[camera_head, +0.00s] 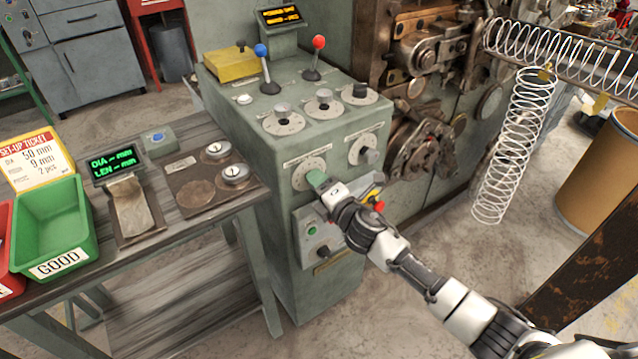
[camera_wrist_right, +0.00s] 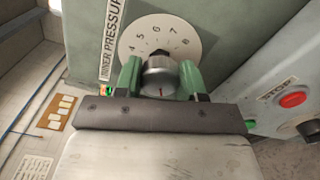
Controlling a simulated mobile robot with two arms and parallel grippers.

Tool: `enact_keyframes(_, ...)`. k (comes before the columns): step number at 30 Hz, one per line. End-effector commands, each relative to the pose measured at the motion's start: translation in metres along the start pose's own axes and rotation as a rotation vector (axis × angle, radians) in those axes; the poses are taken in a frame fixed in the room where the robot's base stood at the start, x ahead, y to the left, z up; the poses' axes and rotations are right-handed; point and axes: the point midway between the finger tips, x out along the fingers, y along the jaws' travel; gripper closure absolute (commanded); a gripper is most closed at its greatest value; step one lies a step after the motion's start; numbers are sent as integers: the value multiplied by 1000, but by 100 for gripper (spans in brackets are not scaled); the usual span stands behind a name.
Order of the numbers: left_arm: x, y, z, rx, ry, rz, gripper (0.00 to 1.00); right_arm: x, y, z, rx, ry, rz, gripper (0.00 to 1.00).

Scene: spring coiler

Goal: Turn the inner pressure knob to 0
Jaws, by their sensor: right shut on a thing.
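The inner pressure knob (camera_wrist_right: 160,76) is a grey metal knob on a white numbered dial (camera_wrist_right: 172,30) in the right wrist view. The label "INNER PRESSURE" (camera_wrist_right: 111,35) runs beside the dial. Digits 4 to 8 show; the rest of the dial is hidden behind the knob and my gripper. My right gripper (camera_wrist_right: 160,80) has its green fingers on both sides of the knob, shut on it. In the head view my right gripper (camera_head: 317,181) reaches the front of the green machine cabinet, covering the knob; part of the dial (camera_head: 309,166) shows above it. My left gripper is not in view.
A second front knob (camera_head: 368,155) sits just right of my gripper. Below is a control box (camera_head: 312,229) with a green button and a red stop button (camera_wrist_right: 292,99). Three top dials and two levers stand above. A bench (camera_head: 195,216) with gauges is at left.

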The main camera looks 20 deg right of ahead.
Motion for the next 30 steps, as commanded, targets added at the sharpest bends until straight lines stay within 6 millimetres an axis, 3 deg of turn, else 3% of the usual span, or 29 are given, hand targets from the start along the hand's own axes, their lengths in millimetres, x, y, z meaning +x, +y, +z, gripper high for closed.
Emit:
enact_keyframes(17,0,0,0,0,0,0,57,0,-2,-1,-36,1,-3,84)
enact_keyframes(18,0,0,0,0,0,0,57,0,-2,-1,-36,1,-3,57)
enact_keyframes(22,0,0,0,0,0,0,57,0,-1,-1,-35,1,-2,37)
enact_keyframes(30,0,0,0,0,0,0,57,-1,0,0,-34,0,-1,35)
